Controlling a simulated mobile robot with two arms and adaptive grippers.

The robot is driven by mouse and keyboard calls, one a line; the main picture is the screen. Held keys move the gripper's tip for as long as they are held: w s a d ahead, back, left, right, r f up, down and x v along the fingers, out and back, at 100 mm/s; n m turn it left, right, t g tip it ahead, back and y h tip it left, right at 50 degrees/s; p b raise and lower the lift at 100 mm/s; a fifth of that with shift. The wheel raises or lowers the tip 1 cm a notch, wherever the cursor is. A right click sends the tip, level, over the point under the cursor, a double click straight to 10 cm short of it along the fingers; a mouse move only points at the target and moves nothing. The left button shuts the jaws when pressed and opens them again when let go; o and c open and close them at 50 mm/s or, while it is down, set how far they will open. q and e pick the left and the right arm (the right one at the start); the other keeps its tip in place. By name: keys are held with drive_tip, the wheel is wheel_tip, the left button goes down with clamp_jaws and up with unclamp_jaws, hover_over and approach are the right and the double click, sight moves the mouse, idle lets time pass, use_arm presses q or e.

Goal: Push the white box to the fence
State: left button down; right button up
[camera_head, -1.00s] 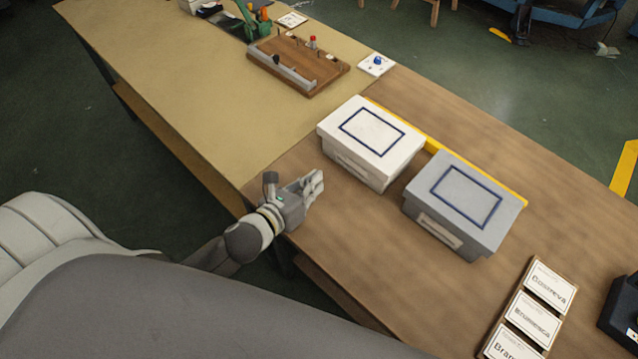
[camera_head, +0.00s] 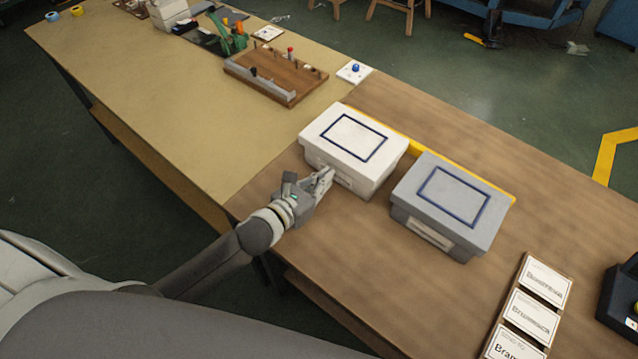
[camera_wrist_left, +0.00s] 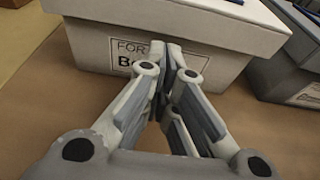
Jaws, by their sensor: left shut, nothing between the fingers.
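The white box (camera_head: 350,147) stands lidded on the brown table, with a blue outline on its lid. The fence (camera_head: 416,148) is a low yellow strip running behind the boxes; the white box hides part of it, so any gap between them cannot be judged. My left gripper (camera_head: 325,180) is shut and empty at the box's near side. In the left wrist view the shut fingertips (camera_wrist_left: 168,48) are at the labelled front of the white box (camera_wrist_left: 230,30), touching or almost touching. My right gripper is not in view.
A grey box (camera_head: 450,207) stands close to the right of the white box. Name cards (camera_head: 532,315) lie at the lower right. A wooden board with pegs (camera_head: 276,75) sits on the tan mat at the back. The table is clear in front of the grey box.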

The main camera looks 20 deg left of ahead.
use_arm(q)
drive_tip(key=shift+w, duration=0.1)
drive_tip(key=shift+w+d+b, duration=0.1)
drive_tip(key=shift+w+d, duration=0.35)
drive_tip(key=shift+w, duration=0.85)
drive_tip(key=shift+w+d+b, duration=0.1)
drive_tip(key=shift+w+d, duration=0.4)
drive_tip(key=shift+w, duration=0.75)
drive_tip(key=shift+w+d+b, duration=0.1)
drive_tip(key=shift+w+d, duration=0.35)
drive_tip(key=shift+w, duration=0.85)
drive_tip(key=shift+s+a+p, duration=0.2)
drive_tip(key=shift+s+a, duration=0.15)
drive_tip(key=shift+s, duration=0.6)
drive_tip(key=shift+s+a+p, duration=0.25)
drive_tip(key=shift+s+a, duration=0.1)
drive_tip(key=shift+s, duration=0.65)
drive_tip(key=shift+s+a+p, duration=0.2)
drive_tip(key=shift+s+a, duration=0.15)
drive_tip(key=shift+s, duration=0.6)
